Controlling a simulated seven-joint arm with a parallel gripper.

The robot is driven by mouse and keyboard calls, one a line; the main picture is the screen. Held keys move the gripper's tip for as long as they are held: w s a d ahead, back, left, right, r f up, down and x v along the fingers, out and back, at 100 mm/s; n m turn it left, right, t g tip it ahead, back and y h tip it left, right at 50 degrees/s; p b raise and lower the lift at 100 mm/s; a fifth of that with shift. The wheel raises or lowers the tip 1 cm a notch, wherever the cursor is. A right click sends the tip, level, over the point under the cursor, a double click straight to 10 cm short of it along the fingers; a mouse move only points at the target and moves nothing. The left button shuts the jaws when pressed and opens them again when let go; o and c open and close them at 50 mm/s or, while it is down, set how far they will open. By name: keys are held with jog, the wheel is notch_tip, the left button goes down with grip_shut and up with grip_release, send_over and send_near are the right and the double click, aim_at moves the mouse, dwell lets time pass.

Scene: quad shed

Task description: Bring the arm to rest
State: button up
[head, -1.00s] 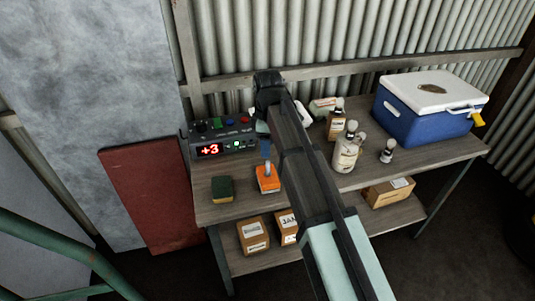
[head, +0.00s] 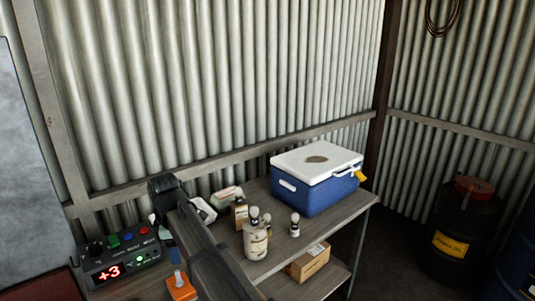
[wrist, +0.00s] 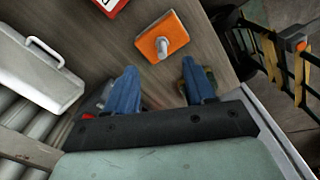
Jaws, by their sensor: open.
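My arm (head: 215,262) reaches from the bottom of the head view over the left part of the workbench (head: 345,208). Its dark wrist end is near the control box, and most of the gripper is hidden behind the arm there. In the wrist view my gripper (wrist: 159,70) has its two blue fingers spread apart with nothing between them. An orange block with a grey knob (wrist: 172,36) lies on the bench beyond the fingertips; it also shows at the bottom of the head view (head: 182,290).
A control box (head: 122,265) reading +3 stands at the bench's left. Several bottles, including a large pale one (head: 256,243), stand right of my arm. A blue cooler (head: 315,194) is at the back right. A cardboard box (head: 308,262) sits on the lower shelf. Dark drums (head: 462,225) stand far right.

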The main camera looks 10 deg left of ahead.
jog(key=s+d+f+m+g, duration=0.1)
jog(key=d+f+m, duration=0.3)
jog(key=d+f, duration=1.15)
jog(key=s+d+f+m, duration=0.2)
jog(key=d+f+m, duration=0.2)
jog(key=d+f, duration=1.1)
jog(key=s+d+f+m+g, duration=0.2)
jog(key=s+d+f+m, duration=0.2)
jog(key=s, duration=0.5)
jog(key=s+d+f+m+g, duration=0.2)
jog(key=s+d+f+m, duration=0.2)
jog(key=s+d+f, duration=0.4)
jog(key=s+d+f+m+g, duration=0.1)
jog(key=s+d+f+m, duration=0.4)
jog(key=s+f, duration=0.5)
jog(key=shift+s+d+f+g, duration=0.4)
jog(key=shift+d+f, duration=0.25)
jog(key=shift+d, duration=0.1)
